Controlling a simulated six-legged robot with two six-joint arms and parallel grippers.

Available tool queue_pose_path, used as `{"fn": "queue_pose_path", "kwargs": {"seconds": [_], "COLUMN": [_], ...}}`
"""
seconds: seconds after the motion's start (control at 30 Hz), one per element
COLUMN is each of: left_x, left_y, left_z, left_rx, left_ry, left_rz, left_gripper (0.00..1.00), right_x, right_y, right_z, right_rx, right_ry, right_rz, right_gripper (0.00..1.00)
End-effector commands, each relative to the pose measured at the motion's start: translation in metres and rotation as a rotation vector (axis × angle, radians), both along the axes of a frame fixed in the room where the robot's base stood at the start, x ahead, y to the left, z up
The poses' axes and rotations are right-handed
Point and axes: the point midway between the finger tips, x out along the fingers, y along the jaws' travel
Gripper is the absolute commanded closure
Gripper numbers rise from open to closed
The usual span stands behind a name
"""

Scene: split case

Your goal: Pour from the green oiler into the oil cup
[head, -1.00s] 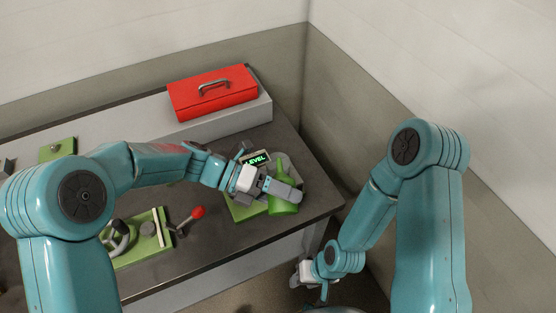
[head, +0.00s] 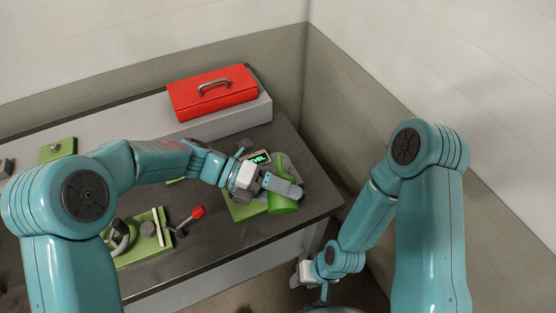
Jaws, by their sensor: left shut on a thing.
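The green oiler (head: 284,204) is in the grey fingers of my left gripper (head: 281,190), near the right end of the bench. My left gripper is shut on it. The oiler is over or beside a green base plate (head: 243,208) that carries a small display (head: 258,158) with lit green letters. I cannot make out the oil cup clearly; the gripper and oiler cover much of that spot. I see no stream of oil. My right gripper (head: 306,277) is low in front of the bench, apart from it; its jaws are too unclear to read.
A red toolbox (head: 212,93) stands on a raised grey shelf (head: 245,112) at the back. Another green plate (head: 140,246) with a handwheel is at the front left, with a red-knobbed lever (head: 197,212) beside it. Walls close off the back and right.

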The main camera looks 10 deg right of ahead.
Motion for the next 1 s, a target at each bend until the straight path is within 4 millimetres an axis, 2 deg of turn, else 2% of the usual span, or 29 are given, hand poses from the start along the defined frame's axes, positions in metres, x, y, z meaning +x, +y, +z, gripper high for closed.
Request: {"fn": "queue_pose_path", "kwargs": {"seconds": [1.0], "left_x": [0.0027], "left_y": [-0.0004], "left_z": [0.0076], "left_rx": [0.009], "left_ry": [0.078], "left_rz": [-0.001], "left_gripper": [0.68], "right_x": [0.0], "right_y": [0.0], "right_z": [0.0001], "right_rx": [0.0], "right_ry": [0.0], "right_rz": [0.0], "right_gripper": [0.57]}}
